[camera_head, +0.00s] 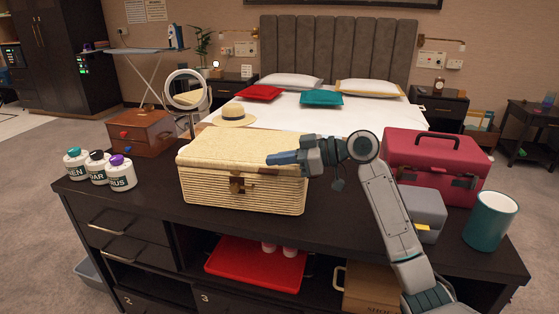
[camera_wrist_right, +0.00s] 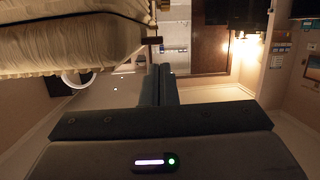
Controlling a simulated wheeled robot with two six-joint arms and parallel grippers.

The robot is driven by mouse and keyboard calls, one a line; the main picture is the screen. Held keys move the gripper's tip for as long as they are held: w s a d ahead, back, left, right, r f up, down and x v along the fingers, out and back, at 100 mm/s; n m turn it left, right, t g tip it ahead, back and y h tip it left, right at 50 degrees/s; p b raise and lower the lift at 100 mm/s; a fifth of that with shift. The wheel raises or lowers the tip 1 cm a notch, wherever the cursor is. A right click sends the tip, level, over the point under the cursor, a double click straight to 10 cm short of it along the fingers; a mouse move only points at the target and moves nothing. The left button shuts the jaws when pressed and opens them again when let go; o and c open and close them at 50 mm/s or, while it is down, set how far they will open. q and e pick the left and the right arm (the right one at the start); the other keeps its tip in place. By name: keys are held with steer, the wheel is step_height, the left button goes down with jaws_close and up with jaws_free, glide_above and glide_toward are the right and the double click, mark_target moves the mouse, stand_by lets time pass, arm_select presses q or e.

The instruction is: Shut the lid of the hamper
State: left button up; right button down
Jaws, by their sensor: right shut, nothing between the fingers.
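The hamper (camera_head: 242,194) is a cream wicker box with a brown front latch. It stands on the dark counter in the head view. Its lid (camera_head: 235,148) lies down over the body and looks shut or nearly so; I cannot tell if a thin gap remains. My right gripper (camera_head: 278,158) is shut and empty, with its fingers pointing left across the lid's right end in the head view; contact cannot be told. In the right wrist view the gripper's fingers (camera_wrist_right: 158,84) are together, and the hamper (camera_wrist_right: 65,48) shows at the upper left. My left gripper is out of view.
The counter (camera_head: 340,225) also bears a red toolbox (camera_head: 425,158), a grey box (camera_head: 420,205), a teal cup (camera_head: 490,220), a brown wooden box (camera_head: 140,135) and several white bottles (camera_head: 120,175). A straw hat (camera_head: 234,117) lies behind the hamper.

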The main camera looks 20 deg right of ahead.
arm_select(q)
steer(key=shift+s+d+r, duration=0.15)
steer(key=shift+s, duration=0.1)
arm_select(e)
steer(key=r+v, duration=0.1)
steer(key=v, duration=0.9)
steer(key=shift+r, duration=0.45)
